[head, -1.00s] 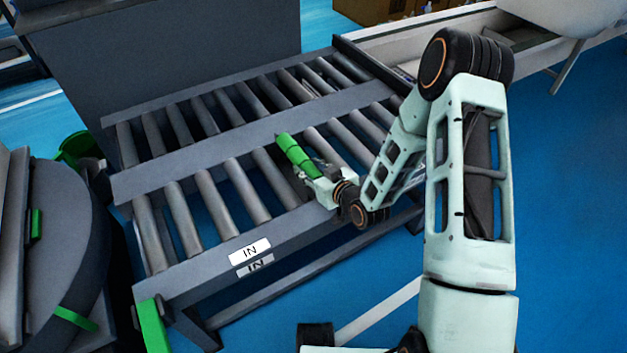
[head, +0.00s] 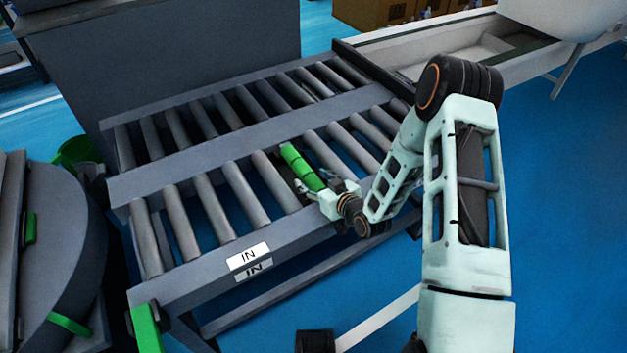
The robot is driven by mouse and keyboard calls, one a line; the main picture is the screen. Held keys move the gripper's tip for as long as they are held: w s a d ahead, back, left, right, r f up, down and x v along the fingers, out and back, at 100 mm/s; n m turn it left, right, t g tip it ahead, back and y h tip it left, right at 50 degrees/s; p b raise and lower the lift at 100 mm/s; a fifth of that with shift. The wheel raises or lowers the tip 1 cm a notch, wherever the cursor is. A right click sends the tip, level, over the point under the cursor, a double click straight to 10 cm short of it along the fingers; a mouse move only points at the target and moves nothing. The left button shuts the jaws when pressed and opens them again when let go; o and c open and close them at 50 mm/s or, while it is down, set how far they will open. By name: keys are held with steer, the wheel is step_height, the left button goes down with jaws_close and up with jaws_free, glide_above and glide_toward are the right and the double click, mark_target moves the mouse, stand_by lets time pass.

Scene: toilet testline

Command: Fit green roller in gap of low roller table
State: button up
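The green roller (head: 303,167) is at my gripper (head: 320,188), whose fingers sit on both sides of its near end and appear shut on it. The roller lies nearly in line with the grey rollers of the low roller table (head: 205,270), in the gap of the near lane. Its far end is close to the table's middle rail (head: 235,138). I cannot tell whether either end is seated. My gripper hides the near end and part of the near rail.
Grey rollers flank the gap, one on the left (head: 275,181) and one on the right (head: 325,152). A grey cabinet (head: 170,55) stands behind the table. A round grey machine (head: 60,250) stands at the left. Blue floor (head: 560,220) is open at the right.

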steer(key=p+v, duration=0.2)
steer(key=v, duration=1)
steer(key=shift+p, duration=0.3)
